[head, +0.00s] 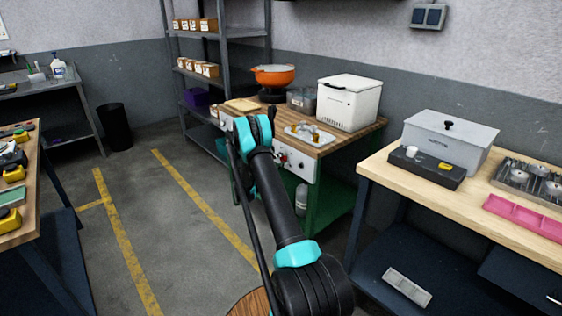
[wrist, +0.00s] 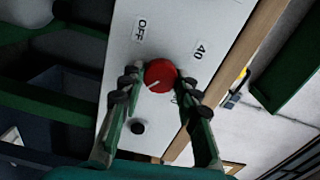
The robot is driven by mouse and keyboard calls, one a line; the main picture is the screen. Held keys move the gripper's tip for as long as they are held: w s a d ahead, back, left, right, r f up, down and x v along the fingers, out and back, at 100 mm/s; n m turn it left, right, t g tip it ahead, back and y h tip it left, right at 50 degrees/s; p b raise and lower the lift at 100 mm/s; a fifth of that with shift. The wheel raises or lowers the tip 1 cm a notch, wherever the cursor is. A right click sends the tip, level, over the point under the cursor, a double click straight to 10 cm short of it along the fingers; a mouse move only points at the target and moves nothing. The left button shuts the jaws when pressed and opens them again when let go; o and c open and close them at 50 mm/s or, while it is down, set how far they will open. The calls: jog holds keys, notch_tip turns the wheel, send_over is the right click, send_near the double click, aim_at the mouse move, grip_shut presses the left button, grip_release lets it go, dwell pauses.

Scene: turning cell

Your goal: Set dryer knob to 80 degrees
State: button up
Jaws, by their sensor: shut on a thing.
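The red round knob (wrist: 160,72) sits on a white panel (wrist: 122,52) in the wrist view. A white mark on the knob points to the lower left of the picture. The label OFF is at the upper left of the knob and 40 at the upper right. A third label below right of the knob is partly hidden by a finger. My gripper (wrist: 160,81) has one finger on each side of the knob and is shut on it. In the head view my arm reaches to the bench's white front panel (head: 303,168), and the fingertips are hidden.
A small black knob (wrist: 137,127) is on the panel beside my left finger. On the bench are a white box (head: 348,104) and an orange pot (head: 273,76). A light wooden table (head: 385,171) stands close on the right.

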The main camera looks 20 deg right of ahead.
jog(key=o, duration=1.2)
jog(key=shift+c, duration=0.2)
jog(key=shift+a, duration=0.15)
jog(key=v, duration=1.1)
jog(key=shift+s+a, duration=0.2)
jog(key=shift+a, duration=0.15)
